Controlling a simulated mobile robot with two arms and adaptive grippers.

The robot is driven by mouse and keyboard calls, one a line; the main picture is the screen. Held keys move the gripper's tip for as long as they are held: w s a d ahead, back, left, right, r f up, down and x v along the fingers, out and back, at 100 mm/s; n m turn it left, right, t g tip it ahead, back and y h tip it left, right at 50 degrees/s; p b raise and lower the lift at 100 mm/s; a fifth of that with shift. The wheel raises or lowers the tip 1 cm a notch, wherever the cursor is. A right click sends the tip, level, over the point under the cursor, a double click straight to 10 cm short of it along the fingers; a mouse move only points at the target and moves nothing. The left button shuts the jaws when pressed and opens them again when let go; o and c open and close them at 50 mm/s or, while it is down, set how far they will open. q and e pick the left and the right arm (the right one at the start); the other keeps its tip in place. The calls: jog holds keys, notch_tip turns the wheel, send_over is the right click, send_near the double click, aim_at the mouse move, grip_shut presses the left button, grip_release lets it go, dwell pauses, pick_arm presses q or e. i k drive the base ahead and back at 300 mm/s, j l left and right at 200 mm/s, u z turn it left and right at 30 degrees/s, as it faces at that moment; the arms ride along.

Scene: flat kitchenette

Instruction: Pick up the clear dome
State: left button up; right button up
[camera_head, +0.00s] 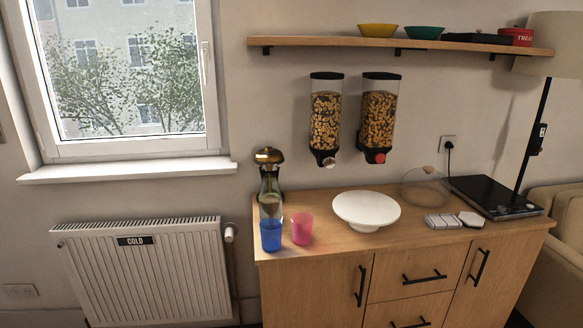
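The clear dome (424,190) is a see-through cover with a small wooden knob on top. It sits at the back of the wooden cabinet top, close to the wall. A white cake stand (366,207) stands in front of it and to its left, apart from it, with nothing on its plate. Neither of my grippers shows in the head view.
On the wooden cabinet (315,283), a blue cup (271,236), a pink cup (302,229) and a glass carafe (269,185) stand left. Two cereal dispensers (378,115) hang above.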

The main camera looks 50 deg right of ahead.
aim_at(425, 187)
jog(key=z, duration=2.45)
